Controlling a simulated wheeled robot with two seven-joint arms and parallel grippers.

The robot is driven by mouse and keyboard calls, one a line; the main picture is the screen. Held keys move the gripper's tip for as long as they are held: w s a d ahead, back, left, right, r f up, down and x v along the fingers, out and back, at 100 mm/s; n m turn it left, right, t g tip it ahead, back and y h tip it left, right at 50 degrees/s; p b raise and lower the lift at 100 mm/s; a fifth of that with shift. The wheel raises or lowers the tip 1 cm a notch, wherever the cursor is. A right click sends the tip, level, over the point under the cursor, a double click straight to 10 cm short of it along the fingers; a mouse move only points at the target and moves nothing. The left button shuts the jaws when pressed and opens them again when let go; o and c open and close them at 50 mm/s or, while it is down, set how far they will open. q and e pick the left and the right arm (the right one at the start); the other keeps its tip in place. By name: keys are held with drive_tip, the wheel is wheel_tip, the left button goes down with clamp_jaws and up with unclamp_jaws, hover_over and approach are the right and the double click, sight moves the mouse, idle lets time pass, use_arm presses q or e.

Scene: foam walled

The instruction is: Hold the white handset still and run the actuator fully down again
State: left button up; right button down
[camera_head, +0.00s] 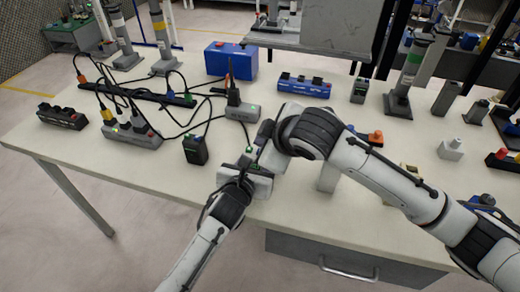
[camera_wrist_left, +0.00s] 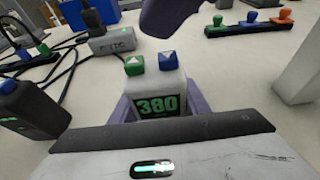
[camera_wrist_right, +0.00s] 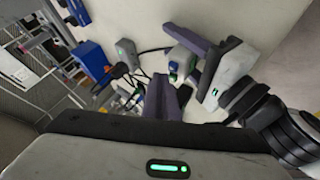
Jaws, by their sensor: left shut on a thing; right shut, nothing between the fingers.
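The white handset (camera_wrist_left: 158,88) has a green button, a blue button and a green display reading 380. My left gripper (camera_wrist_left: 155,112) is shut around it, one purple finger on each side. In the head view my left gripper (camera_head: 250,172) is over the table's front edge. My right gripper (camera_head: 262,142) is shut and empty, close above the handset. Its dark fingertip (camera_wrist_left: 175,18) shows above the buttons, apart from them. In the right wrist view its fingers (camera_wrist_right: 165,100) are together. Upright banded columns (camera_head: 405,78) stand on the table; I cannot tell which is the actuator.
A grey box (camera_head: 243,110) with cables stands behind the grippers. A black box (camera_head: 195,150) and a grey power strip (camera_head: 132,134) are to the left. A blue box (camera_head: 231,61) and a blue strip (camera_head: 304,86) lie behind. A small white device (camera_head: 450,149) stands at right.

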drive_tip(key=shift+f, duration=0.4)
drive_tip(key=shift+f, duration=0.55)
idle(1.9)
drive_tip(key=shift+r, duration=0.1)
idle(1.6)
drive_tip(key=shift+r, duration=0.9)
drive_tip(key=shift+r, duration=2.5)
use_arm(q)
drive_tip(key=o, duration=1.2)
